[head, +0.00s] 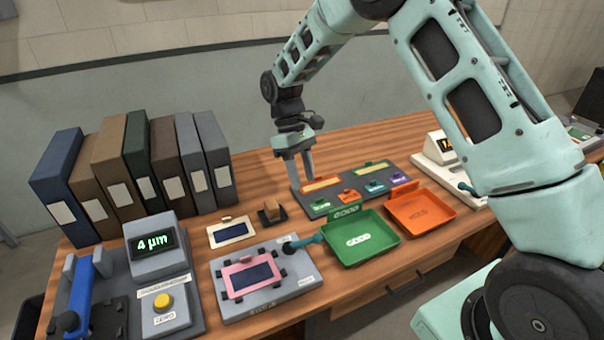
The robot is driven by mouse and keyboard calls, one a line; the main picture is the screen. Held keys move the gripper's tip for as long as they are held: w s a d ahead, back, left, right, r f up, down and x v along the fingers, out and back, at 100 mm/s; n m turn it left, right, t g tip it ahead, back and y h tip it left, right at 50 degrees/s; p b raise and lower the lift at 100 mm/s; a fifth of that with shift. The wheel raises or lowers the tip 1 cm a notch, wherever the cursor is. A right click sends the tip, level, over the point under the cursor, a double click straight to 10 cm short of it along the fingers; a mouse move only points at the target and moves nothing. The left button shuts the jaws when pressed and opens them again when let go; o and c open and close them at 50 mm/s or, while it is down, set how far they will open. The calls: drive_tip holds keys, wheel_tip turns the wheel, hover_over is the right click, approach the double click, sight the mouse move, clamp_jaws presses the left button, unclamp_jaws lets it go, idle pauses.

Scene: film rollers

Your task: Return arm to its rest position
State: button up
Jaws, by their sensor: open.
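My gripper (301,172) hangs at the end of my pale green arm, pointing down. It is open, with its fingertips just above or at the back left of the dark grey board (321,208). An orange-framed piece (320,184) lies right by the fingertips on that board. I cannot tell whether the fingers touch it. Nothing shows held between the fingers. My arm reaches over the desk from the right side of the head view.
A green tray (378,248) and an orange tray (441,212) stand before the board. A pink frame (236,291) sits on a grey fixture (305,284). A gauge (157,258) reads 4 µm at left. Upright binders (108,178) line the back left. Bare wood shows behind my gripper.

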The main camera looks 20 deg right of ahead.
idle(0.3)
drive_tip(key=s+a+r+t, duration=0.2)
drive_tip(key=s+a+r, duration=0.6)
drive_tip(key=s+a, duration=0.4)
drive_tip(key=s+r+n+t+y, duration=0.1)
drive_tip(key=s+t, duration=0.2)
drive_tip(key=s, duration=1.5)
drive_tip(key=shift+s+r, duration=0.35)
drive_tip(key=shift+r, duration=0.05)
